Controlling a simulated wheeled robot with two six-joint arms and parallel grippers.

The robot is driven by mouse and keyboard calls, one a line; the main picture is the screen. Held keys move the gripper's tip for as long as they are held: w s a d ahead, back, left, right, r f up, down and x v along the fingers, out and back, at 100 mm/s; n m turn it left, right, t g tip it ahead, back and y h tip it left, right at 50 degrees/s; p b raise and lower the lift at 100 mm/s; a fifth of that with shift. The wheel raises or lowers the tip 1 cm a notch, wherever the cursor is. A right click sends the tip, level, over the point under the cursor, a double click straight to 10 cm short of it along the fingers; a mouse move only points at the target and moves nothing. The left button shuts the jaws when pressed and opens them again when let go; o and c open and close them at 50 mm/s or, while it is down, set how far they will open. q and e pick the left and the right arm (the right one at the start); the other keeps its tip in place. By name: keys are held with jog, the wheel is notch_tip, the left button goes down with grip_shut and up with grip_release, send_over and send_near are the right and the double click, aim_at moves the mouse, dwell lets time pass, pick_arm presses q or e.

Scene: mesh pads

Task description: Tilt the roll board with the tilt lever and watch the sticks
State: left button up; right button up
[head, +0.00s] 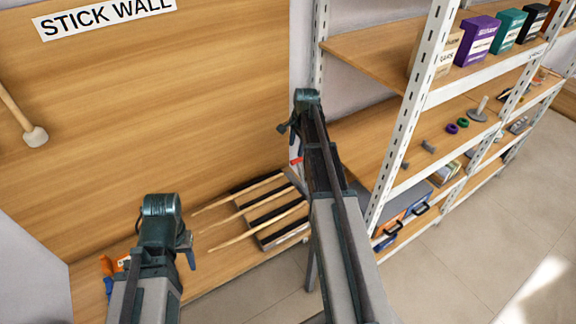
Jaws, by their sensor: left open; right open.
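The roll board (279,232) is a dark, slatted board on the wooden shelf below the stick wall. Three long pale sticks (245,213) lie across it, slanting, with their left ends reaching past its edge. A small red piece (296,161) shows beyond the board, just below my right gripper; I cannot tell whether it is the tilt lever. My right gripper (289,134) is open and empty above the board's far right side. My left gripper (190,255) is open and empty near the sticks' left ends. My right arm hides the board's right side.
A wooden panel (170,110) labelled "STICK WALL" stands behind, with a mallet-like stick (33,134) on its left. A white metal rack (403,140) with boxes and small parts stands close on the right. Orange items (106,264) sit beside my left arm. Floor at right is clear.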

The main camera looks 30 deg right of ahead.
jog(key=b, duration=1.3)
send_near(301, 175)
jog(key=w+a+f, duration=0.2)
jog(key=w+f, duration=0.4)
jog(key=f, duration=0.2)
jog(key=shift+s+a+r, duration=0.1)
grip_shut()
